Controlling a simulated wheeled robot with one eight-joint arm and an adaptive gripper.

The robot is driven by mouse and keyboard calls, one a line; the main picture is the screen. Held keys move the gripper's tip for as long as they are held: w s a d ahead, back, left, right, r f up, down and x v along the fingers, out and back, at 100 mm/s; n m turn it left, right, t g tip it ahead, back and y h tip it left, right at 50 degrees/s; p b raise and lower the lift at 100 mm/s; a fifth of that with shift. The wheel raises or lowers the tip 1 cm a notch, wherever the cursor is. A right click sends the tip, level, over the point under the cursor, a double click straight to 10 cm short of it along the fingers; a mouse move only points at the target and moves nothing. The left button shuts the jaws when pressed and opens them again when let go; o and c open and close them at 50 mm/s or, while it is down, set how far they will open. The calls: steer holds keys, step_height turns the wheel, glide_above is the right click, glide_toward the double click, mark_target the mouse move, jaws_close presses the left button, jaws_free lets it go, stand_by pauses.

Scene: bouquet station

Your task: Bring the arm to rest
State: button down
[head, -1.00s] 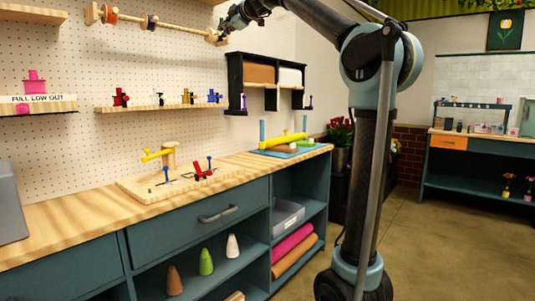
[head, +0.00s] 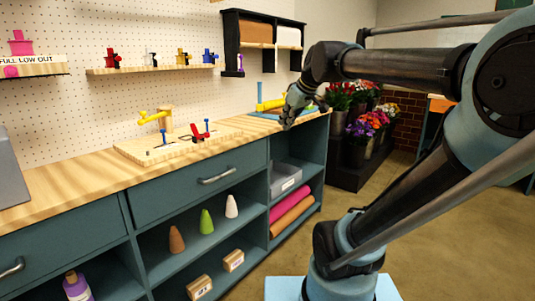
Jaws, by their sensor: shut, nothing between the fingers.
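My gripper (head: 291,112) is at the right of the head view, in front of the right end of the wooden counter (head: 70,203). Its fingers point downward and it is shut and empty. My arm reaches in from the right, bent, with its forearm roughly level. The gripper is small in the view and covers part of a blue mat with yellow and blue pieces (head: 270,104) on the counter. I cannot tell how far it is from the counter's edge.
A wooden board with a yellow lever and a red clamp (head: 150,150) lies on the counter. Shelves below hold cones (head: 206,222), boxes and rolls. Flower buckets (head: 360,150) stand behind my arm. The floor (head: 425,230) is clear at right.

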steer(key=s+d+f+m+g+h, duration=0.1)
steer(key=s+d+f+m, duration=0.3)
steer(key=s+f, duration=0.6)
steer(key=s+d+f+m+g+h, duration=0.2)
steer(key=s+d+f, duration=0.6)
steer(key=f, duration=0.9)
steer(key=s+m+h, duration=0.1)
steer(key=m, duration=0.1)
steer(key=shift+s+d+m+g, duration=0.25)
steer(key=shift+s+m+g, duration=0.05)
steer(key=shift+s+m, duration=0.1)
steer(key=shift+w, duration=0.1)
steer(key=shift+w+f, duration=0.25)
steer(key=shift+w, duration=0.2)
